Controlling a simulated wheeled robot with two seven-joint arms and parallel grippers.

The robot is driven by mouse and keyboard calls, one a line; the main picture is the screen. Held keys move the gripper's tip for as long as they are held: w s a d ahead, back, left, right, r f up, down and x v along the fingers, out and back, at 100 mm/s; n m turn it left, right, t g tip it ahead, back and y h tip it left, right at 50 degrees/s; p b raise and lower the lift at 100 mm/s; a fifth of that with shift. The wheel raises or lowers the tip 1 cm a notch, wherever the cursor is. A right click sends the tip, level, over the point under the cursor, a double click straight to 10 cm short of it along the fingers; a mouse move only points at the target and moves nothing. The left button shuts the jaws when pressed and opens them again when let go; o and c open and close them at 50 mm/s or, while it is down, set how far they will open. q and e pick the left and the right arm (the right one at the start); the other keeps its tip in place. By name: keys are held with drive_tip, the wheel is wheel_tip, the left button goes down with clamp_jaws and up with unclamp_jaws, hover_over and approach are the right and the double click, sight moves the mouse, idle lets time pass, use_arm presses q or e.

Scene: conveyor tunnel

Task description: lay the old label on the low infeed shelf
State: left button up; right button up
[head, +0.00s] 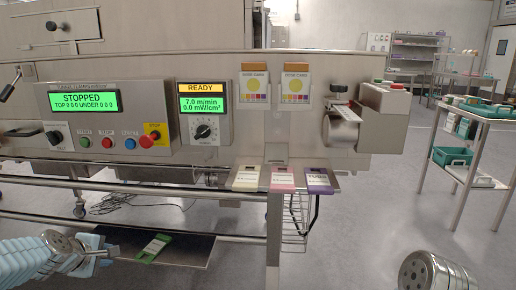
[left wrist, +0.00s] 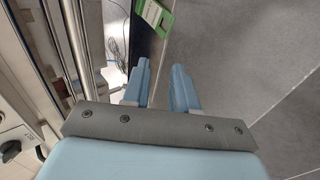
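A green label card with a white panel (head: 153,248) lies on the dark low shelf (head: 195,250) beneath the machine, at the lower left of the head view. I cannot read whether it is the old label. Its near part also shows in the left wrist view (left wrist: 158,14), on the dark shelf (left wrist: 144,45) at the top. My left gripper (left wrist: 162,67) is open, with nothing between its pale blue fingers; the card is beyond the fingertips, apart from them. In the head view this gripper (head: 108,254) is just left of the card.
Cream (head: 246,178), pink (head: 282,179) and purple (head: 319,180) tags lie on a small ledge over a wire basket (head: 294,222). The control panel (head: 107,115) reads STOPPED. A cart (head: 474,150) stands at right; the floor between is clear.

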use_arm(q)
drive_tip(key=s+d+f+m+g+h, duration=0.15)
drive_tip(key=d+f+m, duration=0.25)
drive_tip(key=d+f, duration=0.5)
drive_tip(key=s+d+f+m+g+h, duration=0.1)
drive_tip(key=s+d+f+m+g, duration=0.3)
drive_tip(key=f, duration=0.9)
drive_tip(key=s+d+f+m+g+h, duration=0.1)
drive_tip(key=s+d+f+m+g, duration=0.2)
drive_tip(key=s+d+f+m, duration=0.4)
drive_tip(key=s+d+f, duration=0.7)
drive_tip(key=s+d, duration=0.2)
drive_tip(key=s, duration=0.2)
drive_tip(key=shift+d+m+h, duration=0.35)
drive_tip(key=shift+m, duration=0.05)
